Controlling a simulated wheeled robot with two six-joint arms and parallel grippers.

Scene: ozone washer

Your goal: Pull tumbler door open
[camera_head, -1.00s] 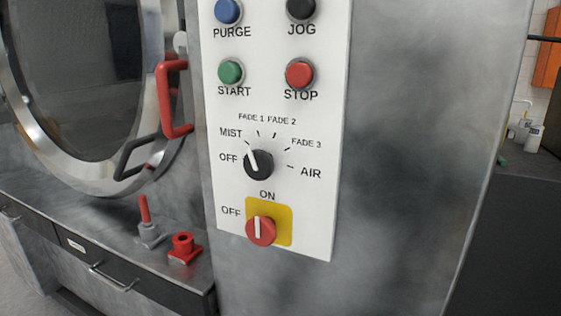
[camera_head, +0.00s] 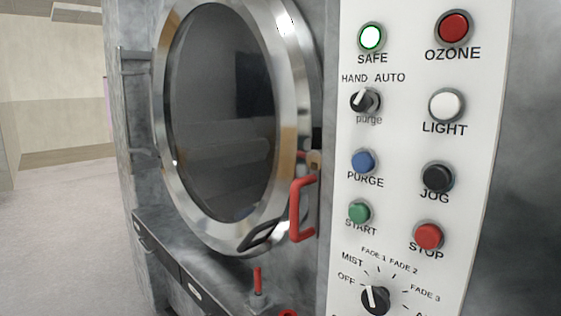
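The tumbler door (camera_head: 284,110) is a large round door with a shiny metal ring and dark glass, at centre left in the head view. It appears closed against the grey machine front. A black handle (camera_head: 262,236) sits at its lower right rim. A red handle (camera_head: 297,210) stands just right of the rim, beside the control panel. The hinge side (camera_head: 135,100) seems to be at the left. Neither of my grippers is in view.
A white control panel (camera_head: 400,140) with buttons and knobs stands right of the door. A ledge (camera_head: 205,275) with a red upright lever (camera_head: 257,280) runs below the door. Open floor (camera_head: 65,220) lies at the left.

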